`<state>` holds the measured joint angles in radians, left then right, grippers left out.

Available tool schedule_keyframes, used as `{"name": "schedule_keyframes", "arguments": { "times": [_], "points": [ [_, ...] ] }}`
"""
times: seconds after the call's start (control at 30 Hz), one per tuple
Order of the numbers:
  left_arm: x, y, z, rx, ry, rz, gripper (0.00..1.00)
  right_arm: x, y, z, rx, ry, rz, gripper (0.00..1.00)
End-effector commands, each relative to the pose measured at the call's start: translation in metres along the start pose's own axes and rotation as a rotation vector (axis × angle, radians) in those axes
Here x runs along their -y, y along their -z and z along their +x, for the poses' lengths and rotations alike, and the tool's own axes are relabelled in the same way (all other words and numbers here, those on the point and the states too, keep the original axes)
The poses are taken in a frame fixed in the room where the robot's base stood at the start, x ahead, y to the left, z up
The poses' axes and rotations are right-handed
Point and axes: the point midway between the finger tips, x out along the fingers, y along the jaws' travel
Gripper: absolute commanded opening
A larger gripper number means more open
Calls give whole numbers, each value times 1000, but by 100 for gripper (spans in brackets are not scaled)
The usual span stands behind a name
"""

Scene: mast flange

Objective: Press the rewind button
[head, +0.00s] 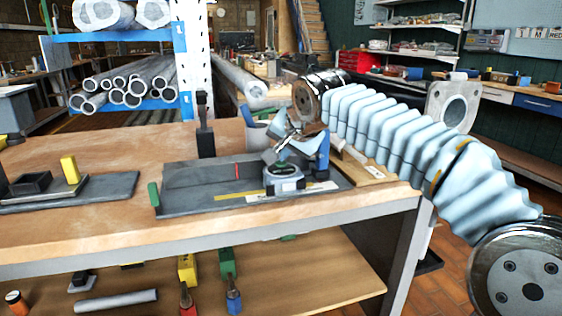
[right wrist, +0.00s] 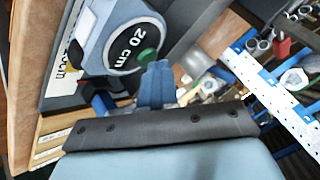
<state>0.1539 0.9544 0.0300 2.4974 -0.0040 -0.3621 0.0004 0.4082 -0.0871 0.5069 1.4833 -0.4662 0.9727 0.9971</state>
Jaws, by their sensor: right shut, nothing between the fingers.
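A grey-blue tape measure (head: 284,184) with a dark round face marked "20 cm" sits on a dark mat (head: 185,188) on the workbench. It also shows in the right wrist view (right wrist: 93,33). A round green button (right wrist: 146,55) is on its face, and it appears small in the head view (head: 281,165). My right gripper (head: 276,156) is shut and empty. Its blue fingertips (right wrist: 158,68) are right beside the green button in the right wrist view; I cannot tell whether they touch it. My left gripper is not in view.
A yellow strip (head: 235,194) and a red mark (head: 237,171) lie on the mat. A black upright post (head: 205,130) stands behind it. A yellow block (head: 69,169) is on the left mat. The bench (head: 100,225) is clear in front.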

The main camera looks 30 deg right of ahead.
Motion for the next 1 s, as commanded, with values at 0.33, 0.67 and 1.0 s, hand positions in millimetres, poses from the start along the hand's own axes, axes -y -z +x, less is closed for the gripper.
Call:
{"name": "schedule_keyframes", "arguments": {
  "times": [0.33,0.67,1.0],
  "points": [
    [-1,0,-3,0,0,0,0,1,1,-2,1,-1,0,0],
    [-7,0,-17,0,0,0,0,10,10,-13,1,-1,0,0],
    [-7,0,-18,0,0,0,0,10,10,-14,1,-1,0,0]
  ]
}}
